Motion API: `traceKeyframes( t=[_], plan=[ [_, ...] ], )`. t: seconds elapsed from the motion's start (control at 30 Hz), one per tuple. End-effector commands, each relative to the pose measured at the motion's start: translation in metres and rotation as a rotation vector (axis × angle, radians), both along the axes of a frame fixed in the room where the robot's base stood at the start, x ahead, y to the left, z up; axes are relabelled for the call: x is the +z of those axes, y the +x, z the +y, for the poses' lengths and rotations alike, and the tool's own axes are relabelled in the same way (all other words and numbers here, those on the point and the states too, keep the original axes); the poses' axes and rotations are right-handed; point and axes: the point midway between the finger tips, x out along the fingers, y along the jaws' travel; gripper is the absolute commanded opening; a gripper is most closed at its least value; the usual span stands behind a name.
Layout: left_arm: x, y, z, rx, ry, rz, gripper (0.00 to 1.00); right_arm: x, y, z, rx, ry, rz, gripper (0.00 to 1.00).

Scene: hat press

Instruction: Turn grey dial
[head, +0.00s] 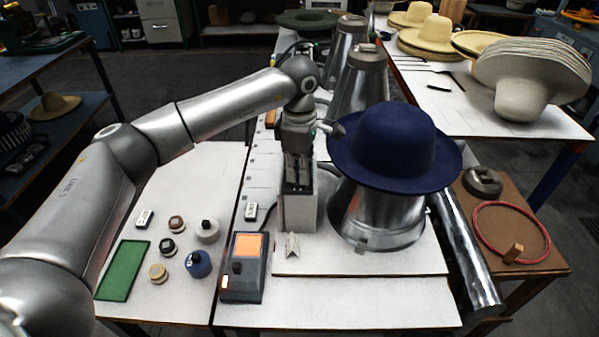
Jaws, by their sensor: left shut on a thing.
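A round grey dial (207,231) with a dark knob on top sits on the white tabletop, left of the orange-screened control box. My left arm comes in from the left and passes above it. My left gripper (297,182) points down beside the navy hat, well to the right of the dial and apart from it. It is shut on what looks like a pale grey block (297,212); the contact itself is hard to make out. My right gripper is not in view.
The control box (244,266) stands between dials and block. A navy hat (394,148) sits on a metal cone (377,216). Straw hats (429,34) are behind.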

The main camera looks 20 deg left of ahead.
Motion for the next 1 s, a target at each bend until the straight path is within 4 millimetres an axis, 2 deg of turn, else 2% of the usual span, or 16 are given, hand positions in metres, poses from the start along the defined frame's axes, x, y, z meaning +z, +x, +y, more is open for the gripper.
traceKeyframes(
  t=[0.37, 0.4, 0.53, 0.87, 1.0],
  plan=[
    [0.002, 0.001, 0.0, -0.001, -0.002, -0.004, 0.0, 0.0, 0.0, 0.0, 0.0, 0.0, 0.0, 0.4],
    [0.002, 0.001, 0.0, -0.001, -0.002, -0.004, 0.15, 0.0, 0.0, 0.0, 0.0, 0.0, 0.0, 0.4],
    [0.001, 0.001, 0.0, -0.001, -0.002, -0.003, 0.31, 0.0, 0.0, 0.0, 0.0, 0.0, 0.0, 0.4],
    [0.002, 0.001, 0.0, -0.001, -0.001, -0.002, 0.31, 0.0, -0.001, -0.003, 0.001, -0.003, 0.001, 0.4],
    [0.016, 0.001, 0.0, -0.001, -0.001, -0.003, 0.31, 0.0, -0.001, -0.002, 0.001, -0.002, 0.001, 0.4]
  ],
)
